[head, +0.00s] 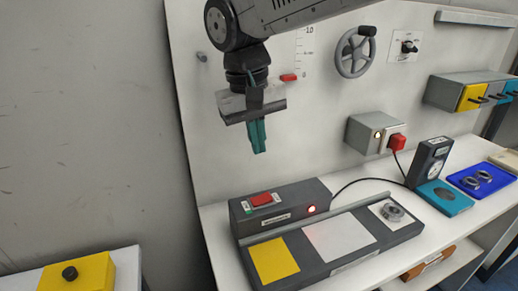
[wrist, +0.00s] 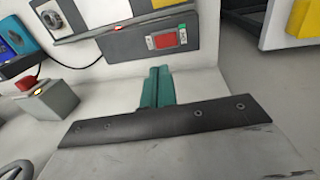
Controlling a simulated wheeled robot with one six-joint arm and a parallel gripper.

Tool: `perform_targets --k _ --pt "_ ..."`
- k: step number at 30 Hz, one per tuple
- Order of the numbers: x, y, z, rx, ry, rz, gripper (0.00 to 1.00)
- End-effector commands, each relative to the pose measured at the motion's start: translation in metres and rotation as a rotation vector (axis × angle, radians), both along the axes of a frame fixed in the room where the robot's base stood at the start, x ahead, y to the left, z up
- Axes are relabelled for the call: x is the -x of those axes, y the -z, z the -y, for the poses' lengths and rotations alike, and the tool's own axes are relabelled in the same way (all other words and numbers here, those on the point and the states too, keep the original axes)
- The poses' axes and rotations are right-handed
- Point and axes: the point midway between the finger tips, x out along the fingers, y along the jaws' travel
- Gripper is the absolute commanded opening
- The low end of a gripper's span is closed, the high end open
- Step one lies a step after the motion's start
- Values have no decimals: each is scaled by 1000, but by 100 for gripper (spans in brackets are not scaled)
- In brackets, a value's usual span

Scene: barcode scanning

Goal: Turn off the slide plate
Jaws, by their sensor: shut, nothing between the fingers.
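The slide plate unit (head: 340,268) is a long dark base on the white bench, with a yellow pad, a pale grey pad with a faint red glow, and a white pad bearing metal rings. A dark box at its back left carries a red switch (head: 261,199) on a label plate and a lit red light (head: 312,209). The switch also shows in the wrist view (wrist: 166,42), just beyond my fingertips. My gripper (head: 259,150) has teal fingers, pointing down, shut and empty. It hangs above the switch box, apart from it. Whether the switch is pressed cannot be told.
A dark meter (head: 430,162) and a blue tray (head: 482,176) stand at right. A yellow box (head: 78,272) with a black knob is at lower left.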

Motion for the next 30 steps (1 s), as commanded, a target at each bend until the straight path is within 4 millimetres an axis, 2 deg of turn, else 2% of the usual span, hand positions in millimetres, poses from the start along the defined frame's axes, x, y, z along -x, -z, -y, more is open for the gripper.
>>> perform_targets --k 9,15,21,30 --pt "-2 68 10 2 2 -4 0" --pt "-4 102 14 2 0 -3 0" --pt "-5 117 16 1 0 -1 0" --pt "-5 119 16 0 0 0 0"
